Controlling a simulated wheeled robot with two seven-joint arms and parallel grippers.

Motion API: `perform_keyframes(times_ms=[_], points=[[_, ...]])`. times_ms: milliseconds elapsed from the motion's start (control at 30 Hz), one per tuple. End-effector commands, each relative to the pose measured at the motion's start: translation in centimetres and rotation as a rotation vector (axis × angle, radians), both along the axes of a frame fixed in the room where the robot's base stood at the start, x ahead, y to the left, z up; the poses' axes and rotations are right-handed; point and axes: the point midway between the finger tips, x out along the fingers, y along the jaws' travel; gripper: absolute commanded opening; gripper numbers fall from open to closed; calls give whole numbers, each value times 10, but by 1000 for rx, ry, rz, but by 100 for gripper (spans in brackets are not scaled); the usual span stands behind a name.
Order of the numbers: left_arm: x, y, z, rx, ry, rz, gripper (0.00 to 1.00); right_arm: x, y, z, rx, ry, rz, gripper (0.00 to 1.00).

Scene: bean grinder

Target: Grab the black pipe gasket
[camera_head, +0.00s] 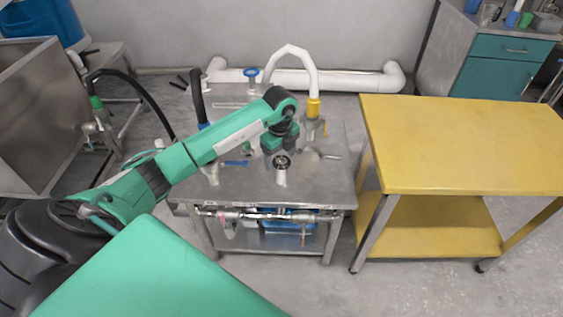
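A small dark ring, which looks like the black pipe gasket (282,161), sits at the top of a short pale pipe (281,178) on the metal table (320,185). My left arm reaches in from the left over the table. My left gripper (281,150) points down just above and behind the ring. Its fingertips are too small and hidden to tell whether they are open or touch the ring. My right gripper is out of view.
A white hose with a yellow collar (313,107) arches behind my gripper. A black hose (197,95) and a blue valve wheel (251,72) stand farther back. A yellow cart (460,145) with a clear top stands to the right. A metal bin (40,120) is at left.

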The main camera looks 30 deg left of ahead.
Motion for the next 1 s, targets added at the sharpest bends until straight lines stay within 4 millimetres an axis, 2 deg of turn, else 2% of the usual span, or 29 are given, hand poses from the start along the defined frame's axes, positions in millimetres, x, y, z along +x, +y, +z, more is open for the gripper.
perform_keyframes(times_ms=[33, 233, 533, 667, 867, 1000], points=[[0, 0, 0, 0, 0, 0, 66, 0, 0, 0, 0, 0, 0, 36], [0, 0, 0, 0, 0, 0, 27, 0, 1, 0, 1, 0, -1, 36], [0, 0, 1, 0, -1, 0, 27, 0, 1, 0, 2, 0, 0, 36], [0, 0, 7, 0, -2, 1, 27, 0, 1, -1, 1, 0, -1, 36], [1, 0, 41, 1, -5, -1, 27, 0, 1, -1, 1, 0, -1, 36], [2, 1, 83, 1, -8, -1, 27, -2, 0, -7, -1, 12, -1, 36]])
